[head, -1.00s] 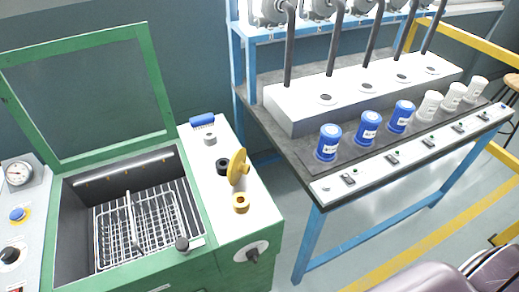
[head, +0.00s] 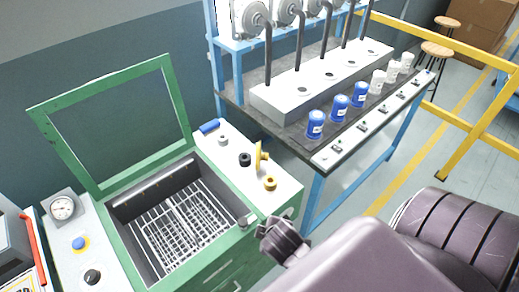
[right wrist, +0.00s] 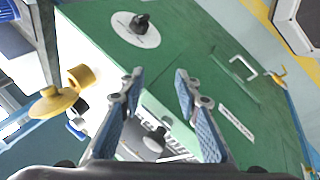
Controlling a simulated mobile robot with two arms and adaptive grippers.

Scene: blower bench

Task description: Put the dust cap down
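A small grey cap-like piece (head: 247,219) sits at the near right corner of the green machine's open basin (head: 185,268). It may be the dust cap, but I cannot tell for sure. In the right wrist view a grey round piece (right wrist: 155,140) shows beyond and between the fingers, apart from them. My right gripper (head: 283,238) is in front of the machine's right side, to the right of that piece. In the right wrist view the right gripper (right wrist: 157,85) is open, with nothing between its fingertips. My left gripper is not in view.
The bench (head: 335,155) behind carries blue and white jars. The raised lid frame (head: 180,105) stands behind the basin.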

